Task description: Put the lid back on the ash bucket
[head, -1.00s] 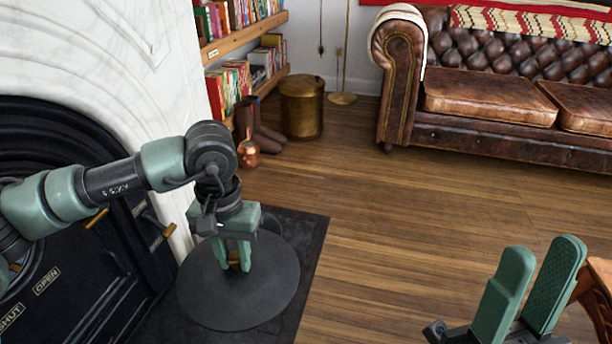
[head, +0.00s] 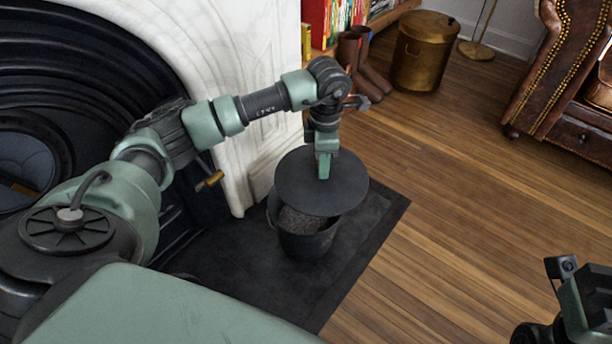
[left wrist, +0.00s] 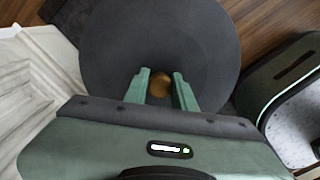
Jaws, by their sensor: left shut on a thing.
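The lid (head: 290,180) is a dark flat disc, held roughly level by my left gripper (head: 323,170). The gripper is shut on its brass knob, which shows between the fingers in the left wrist view (left wrist: 159,84). The ash bucket (head: 303,245) stands upright and dark on the hearth slab, with grey ash (head: 300,220) showing inside. The lid overlaps the bucket's far side in the head view and leaves the near part of the opening uncovered. I cannot tell how large the gap between lid and rim is. My right gripper (head: 583,300) is cut off at the lower right; its fingers are not clear.
The marble fireplace surround (head: 265,110) stands close behind my left arm. The dark hearth slab (head: 365,235) has bare room right of the bucket. Boots (head: 365,65) and a brass bin (head: 423,50) stand farther back. The wooden floor (head: 460,200) is clear.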

